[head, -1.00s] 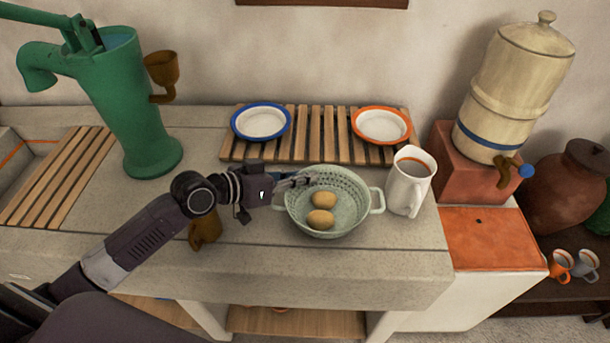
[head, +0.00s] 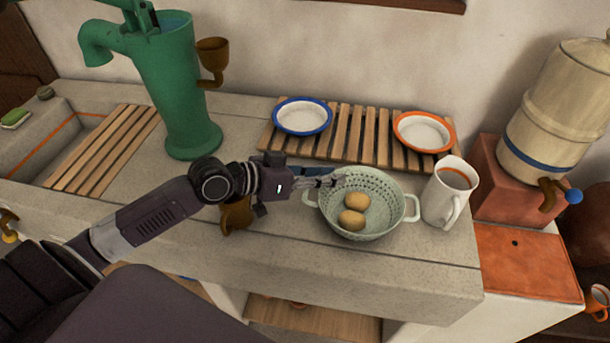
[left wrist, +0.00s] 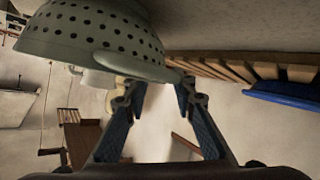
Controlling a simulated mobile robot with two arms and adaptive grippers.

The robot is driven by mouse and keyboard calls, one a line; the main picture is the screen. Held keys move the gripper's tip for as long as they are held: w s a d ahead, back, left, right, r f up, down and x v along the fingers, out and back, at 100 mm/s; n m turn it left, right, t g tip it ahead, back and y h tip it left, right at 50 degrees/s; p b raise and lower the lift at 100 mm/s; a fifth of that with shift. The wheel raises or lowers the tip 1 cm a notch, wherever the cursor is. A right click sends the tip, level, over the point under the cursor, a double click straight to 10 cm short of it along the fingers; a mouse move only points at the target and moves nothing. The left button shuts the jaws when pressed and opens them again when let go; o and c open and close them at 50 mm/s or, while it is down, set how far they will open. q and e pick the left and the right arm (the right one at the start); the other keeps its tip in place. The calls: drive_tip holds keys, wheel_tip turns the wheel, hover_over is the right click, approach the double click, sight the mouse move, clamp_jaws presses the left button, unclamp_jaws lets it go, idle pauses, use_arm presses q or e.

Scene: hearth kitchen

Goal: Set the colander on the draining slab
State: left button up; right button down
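A pale green colander (head: 388,226) with two side handles stands on the stone counter (head: 400,265). Two potato-like brown items (head: 354,211) lie in it. My left gripper (head: 333,181) is at its left rim, by the left handle. In the left wrist view, the colander (left wrist: 95,38) fills the upper left, and its handle (left wrist: 135,64) lies at the fingertips of my left gripper (left wrist: 157,88). The fingers are spread apart, with no visible grip on the handle. Slatted wood (head: 105,150) covers part of the sink at left. I cannot tell which surface is the draining slab. My right gripper is not in view.
A white mug (head: 437,200) stands close right of the colander. Behind are a slatted rack (head: 345,140) with a blue-rimmed plate (head: 302,117) and an orange-rimmed plate (head: 424,132). A green pump (head: 180,90) and a brown cup (head: 236,215) stand left. Clear counter lies between pump and cup.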

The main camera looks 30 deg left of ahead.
use_arm(q)
drive_tip(key=v, duration=0.5)
drive_tip(key=shift+s+a+f+b, duration=0.1)
drive_tip(key=shift+s+b, duration=0.15)
drive_tip(key=shift+b, duration=0.05)
drive_tip(key=shift+v, duration=1.45)
drive_tip(key=shift+w, duration=0.1)
